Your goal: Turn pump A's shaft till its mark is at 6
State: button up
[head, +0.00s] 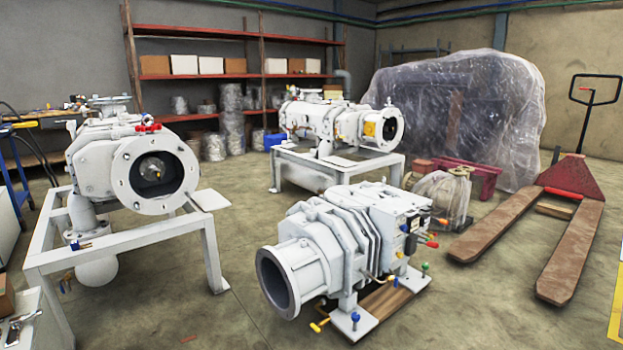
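Three pale grey screw pumps are in the head view, and I can read no letter that tells which is pump A. The left pump (98,165) lies on a grey steel frame, its round flange (124,180) facing me. A shaft end (152,171) shows inside the dark flange opening. Its mark and any figures around it are too small to read. The rear pump (305,118) is on another frame, with its open end turned right. The front pump (330,235) sits low on a wooden pallet; its open flange (268,262) looks dark inside. My gripper is not in view.
A pallet truck (487,229) stands at right, before a plastic-wrapped bulk (455,115). Red shelving (200,75) lines the back wall. A cabinet corner (40,305) with a metal item is at lower left.

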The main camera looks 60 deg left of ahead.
aim_at(151, 169)
jog(key=u, duration=2.7)
jog(key=i, duration=1)
jog(key=k, duration=0.6)
jog(key=z, duration=0.55)
jog(key=i, duration=0.45)
jog(key=z, duration=0.45)
jog(key=i, duration=1.45)
jog(key=u, duration=1.15)
jog(key=i, duration=0.3)
jog(key=u, duration=0.3)
